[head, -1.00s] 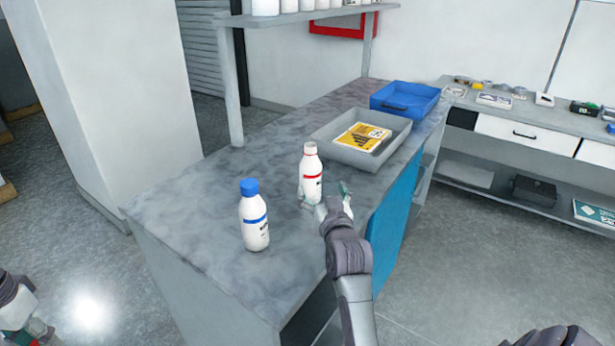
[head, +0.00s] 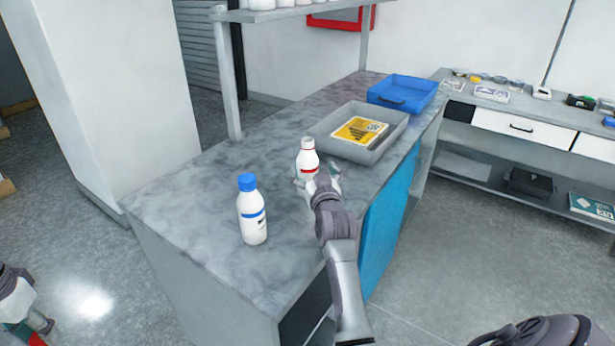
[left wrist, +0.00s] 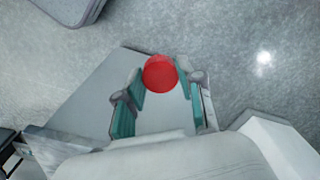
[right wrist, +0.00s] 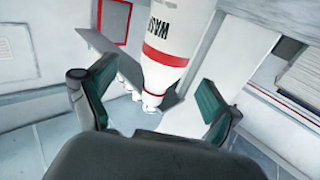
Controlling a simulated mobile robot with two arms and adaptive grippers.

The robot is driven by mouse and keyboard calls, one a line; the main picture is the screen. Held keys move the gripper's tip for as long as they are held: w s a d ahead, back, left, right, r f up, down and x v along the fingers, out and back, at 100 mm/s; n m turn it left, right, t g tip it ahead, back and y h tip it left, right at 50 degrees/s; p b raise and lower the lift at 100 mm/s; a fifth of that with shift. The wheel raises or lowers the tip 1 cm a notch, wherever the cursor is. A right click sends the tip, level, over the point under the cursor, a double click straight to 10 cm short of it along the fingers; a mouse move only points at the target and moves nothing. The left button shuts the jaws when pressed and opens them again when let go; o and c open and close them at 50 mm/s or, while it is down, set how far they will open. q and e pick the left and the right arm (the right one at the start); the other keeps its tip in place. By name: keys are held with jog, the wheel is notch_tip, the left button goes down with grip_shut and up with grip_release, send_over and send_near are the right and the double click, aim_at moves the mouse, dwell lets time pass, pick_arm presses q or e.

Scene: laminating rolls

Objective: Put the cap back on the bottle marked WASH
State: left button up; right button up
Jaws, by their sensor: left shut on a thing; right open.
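The bottle marked WASH (head: 307,160) is white with a red band and stands upright on the grey counter without a cap. In the right wrist view the WASH bottle (right wrist: 175,40) shows its lettering and red band. My right gripper (head: 319,182) is open at the near side of this bottle, its fingers on either side of it in the right wrist view; contact cannot be told. My left gripper (left wrist: 163,95) is shut on a red cap (left wrist: 160,73), away from the counter. In the head view it is low at the left edge.
A white bottle with a blue cap and blue band (head: 252,212) stands nearer on the counter (head: 190,205). Behind the WASH bottle are a grey tray (head: 388,143) with a yellow item and a blue tray (head: 425,95). A shelf (head: 290,14) with white containers overhangs the back.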

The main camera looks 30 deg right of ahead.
pick_arm(q)
jog(key=shift+r+p, duration=0.45)
pick_arm(e)
jog(key=shift+f+x, duration=0.2)
jog(key=shift+x, duration=1.1)
jog(key=shift+f+x, duration=0.25)
jog(key=shift+x, duration=1.05)
jog(key=shift+a, duration=0.25)
jog(key=c, duration=1.5)
jog(key=shift+w+r, duration=0.1)
jog(key=shift+c, duration=0.8)
pick_arm(q)
jog(key=shift+f+b, duration=0.4)
pick_arm(e)
notch_tip(320, 180, up, 10)
send_over(310, 169)
jog(key=x, duration=0.3)
